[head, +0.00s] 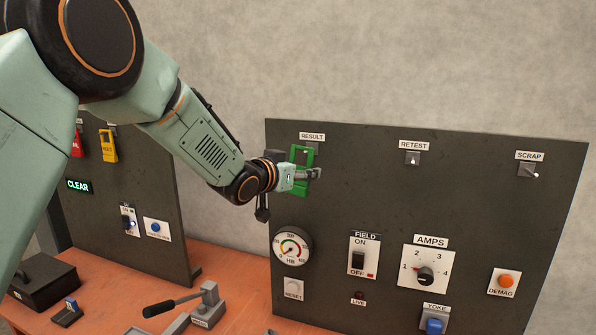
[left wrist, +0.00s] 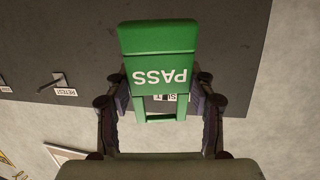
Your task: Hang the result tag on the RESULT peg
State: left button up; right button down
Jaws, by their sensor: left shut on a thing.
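The green result tag (head: 301,157), marked PASS, is shut between the fingers of my left gripper (head: 308,175), in front of the panel's upper left. In the left wrist view the tag (left wrist: 158,52) fills the space between the fingers (left wrist: 160,95), its lettering upside down. The tag's open frame overlaps the RESULT label in that view. In the head view the RESULT label (head: 312,136) is just above the tag. The RESULT peg (head: 312,146) is mostly hidden behind the tag. I cannot tell whether the peg passes through the opening. My right gripper is not in view.
The RETEST peg (head: 412,158) and SCRAP peg (head: 529,170) are bare, to the right on the dark panel (head: 460,200). A gauge (head: 292,248) and switches sit below. Red (head: 76,143) and yellow (head: 107,145) tags hang on the left board. A lever device (head: 205,305) stands on the bench.

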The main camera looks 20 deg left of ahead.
aim_at(314, 167)
pick_arm(q)
jog(key=shift+w, duration=0.55)
jog(key=shift+w+d+p, duration=0.15)
jog(key=shift+w+p, duration=0.15)
jog(key=shift+w, duration=0.7)
jog(key=shift+w+f+p, duration=0.2)
jog(key=shift+w+p, duration=0.15)
jog(key=shift+w, duration=0.05)
jog(key=shift+w+f, duration=0.2)
jog(key=shift+w, duration=0.15)
jog(key=o, duration=1.1)
